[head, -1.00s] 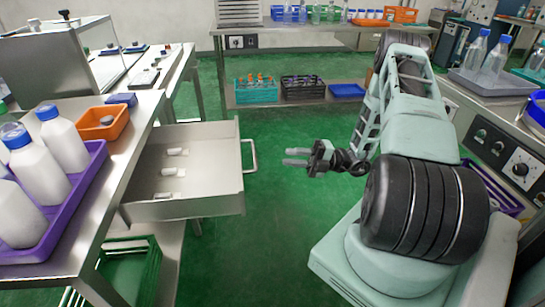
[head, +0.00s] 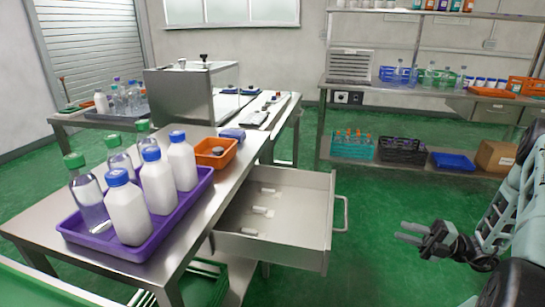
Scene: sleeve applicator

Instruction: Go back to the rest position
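My gripper (head: 408,233) is at the lower right in the head view, pointing left. Its two fingers look slightly apart, and nothing shows between them. It hangs in free air to the right of an open metal drawer (head: 285,246), clear of the drawer's handle (head: 342,213). Several small white pieces (head: 258,210) lie inside the drawer. My arm runs off the right edge of the picture.
A steel table (head: 45,222) at the left bears a purple tray (head: 75,238) of bottles and an orange bin (head: 228,146). A shelf unit (head: 385,97) with crates stands at the back. Green floor (head: 375,270) is clear between drawer and arm.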

